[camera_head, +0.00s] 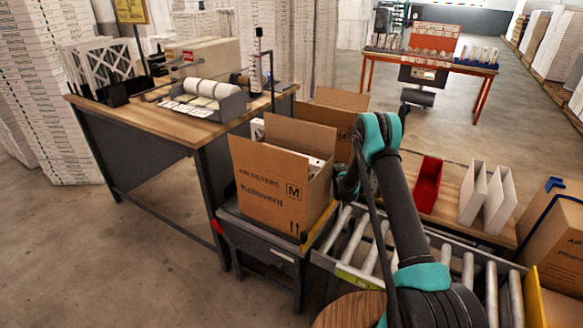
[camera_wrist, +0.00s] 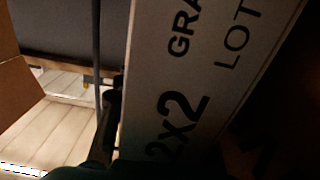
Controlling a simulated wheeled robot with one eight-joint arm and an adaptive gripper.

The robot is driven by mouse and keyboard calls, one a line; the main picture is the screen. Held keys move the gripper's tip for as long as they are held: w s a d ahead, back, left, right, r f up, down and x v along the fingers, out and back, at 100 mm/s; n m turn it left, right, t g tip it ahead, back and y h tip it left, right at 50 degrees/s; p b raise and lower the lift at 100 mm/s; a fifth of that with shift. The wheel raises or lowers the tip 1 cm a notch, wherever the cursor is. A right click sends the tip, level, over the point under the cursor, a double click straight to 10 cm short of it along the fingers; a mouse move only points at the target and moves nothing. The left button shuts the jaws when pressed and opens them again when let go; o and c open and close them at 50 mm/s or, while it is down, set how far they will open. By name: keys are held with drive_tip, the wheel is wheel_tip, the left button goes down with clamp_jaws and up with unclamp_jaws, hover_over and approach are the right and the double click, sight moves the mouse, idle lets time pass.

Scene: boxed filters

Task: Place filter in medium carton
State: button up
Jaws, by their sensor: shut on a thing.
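The medium carton (camera_head: 270,188), brown with an "M" mark and its flaps open, stands on a dark stand beside the rollers in the head view. A pale edge of something shows inside its mouth. My gripper is at the carton's right side in the head view, mostly hidden behind my arm and the carton. In the wrist view my gripper (camera_wrist: 112,115) is shut on a white boxed filter (camera_wrist: 190,80) with dark printing, "2x2" and "LOT". A brown cardboard flap (camera_wrist: 18,85) shows at the left of the wrist view. How deep the held filter sits in the carton I cannot tell.
Roller conveyor (camera_head: 375,245) runs right of the carton. A red bin (camera_head: 427,183) and two white filters (camera_head: 486,198) stand on a wooden bench. Another carton (camera_head: 333,113) is behind. A workbench (camera_head: 155,115) with label rolls is at left.

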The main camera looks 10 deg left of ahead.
drive_tip(key=shift+f, duration=2.25)
drive_tip(key=o, duration=1)
